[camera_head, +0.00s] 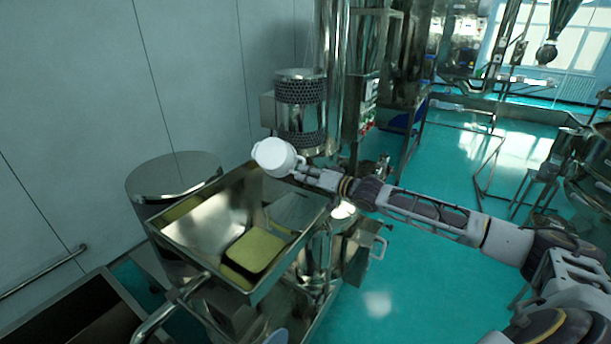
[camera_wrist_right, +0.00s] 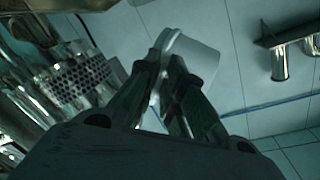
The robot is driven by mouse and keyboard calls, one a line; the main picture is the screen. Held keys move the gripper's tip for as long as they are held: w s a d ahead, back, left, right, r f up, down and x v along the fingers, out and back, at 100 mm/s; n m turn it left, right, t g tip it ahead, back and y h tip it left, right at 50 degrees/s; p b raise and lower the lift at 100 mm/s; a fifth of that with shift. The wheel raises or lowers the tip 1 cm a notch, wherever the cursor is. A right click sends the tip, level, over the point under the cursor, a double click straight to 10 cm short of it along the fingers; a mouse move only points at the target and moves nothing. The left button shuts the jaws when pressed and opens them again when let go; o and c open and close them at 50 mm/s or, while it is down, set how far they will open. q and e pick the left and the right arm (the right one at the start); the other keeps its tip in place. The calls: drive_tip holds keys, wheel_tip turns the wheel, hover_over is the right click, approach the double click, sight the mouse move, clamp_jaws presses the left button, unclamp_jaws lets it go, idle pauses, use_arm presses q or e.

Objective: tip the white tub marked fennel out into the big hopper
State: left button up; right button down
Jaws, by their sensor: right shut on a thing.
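The white tub (camera_head: 274,156) is in my right gripper (camera_head: 298,170), near the far rim of the big hopper. The tub looks tilted, and its mouth cannot be made out. No fennel mark is readable. In the right wrist view, the tub (camera_wrist_right: 198,62) sits at the fingertips, and the right gripper (camera_wrist_right: 168,72) is shut on its edge or handle; which one is unclear. The big hopper (camera_head: 205,222) is a wide, open steel pan with sloping walls and yellow-green material in its bottom. My left gripper is out of view.
A round steel vessel (camera_head: 172,172) stands behind the hopper on the left. A perforated steel cylinder (camera_head: 301,92) rises behind the tub. A dark open bin (camera_head: 85,312) is at lower left. Green floor (camera_head: 400,300) is open on the right.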

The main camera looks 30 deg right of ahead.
drive_tip(key=shift+m, duration=1)
